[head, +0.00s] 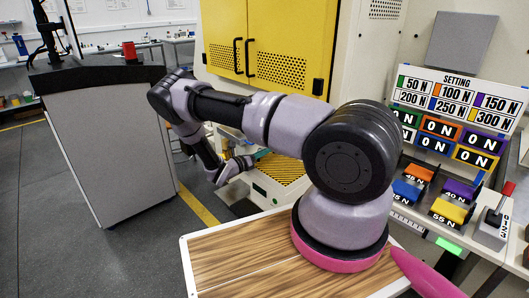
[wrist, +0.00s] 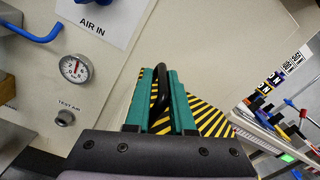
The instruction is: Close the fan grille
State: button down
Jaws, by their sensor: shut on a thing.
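The striped yellow-and-black panel, which I take to be the fan grille (head: 284,168), is low on the pale machine, partly hidden behind my arm. In the wrist view the striped panel (wrist: 212,119) lies behind and to the right of my fingers. My gripper (wrist: 160,98) has teal fingers, shut on a black bar handle (wrist: 162,84) that stands between them. In the head view my gripper (head: 260,156) is small and mostly hidden by my arm. How far the grille stands open cannot be told.
A yellow double-door cabinet (head: 285,30) with black handles is above. A dial gauge (wrist: 75,68) and blue pipe (wrist: 35,32) are left in the wrist view. A grey cabinet (head: 110,140) stands left; a bench with coloured blocks (head: 450,210) and a sign (head: 460,98) stand right.

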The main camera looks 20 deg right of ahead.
jog(key=shift+s+d+f, duration=0.1)
jog(key=shift+s+f, duration=0.1)
jog(key=shift+s, duration=0.15)
jog(key=c, duration=0.9)
grip_release()
jog(key=shift+w+r, duration=0.1)
jog(key=shift+a, duration=0.45)
jog(key=v, duration=1)
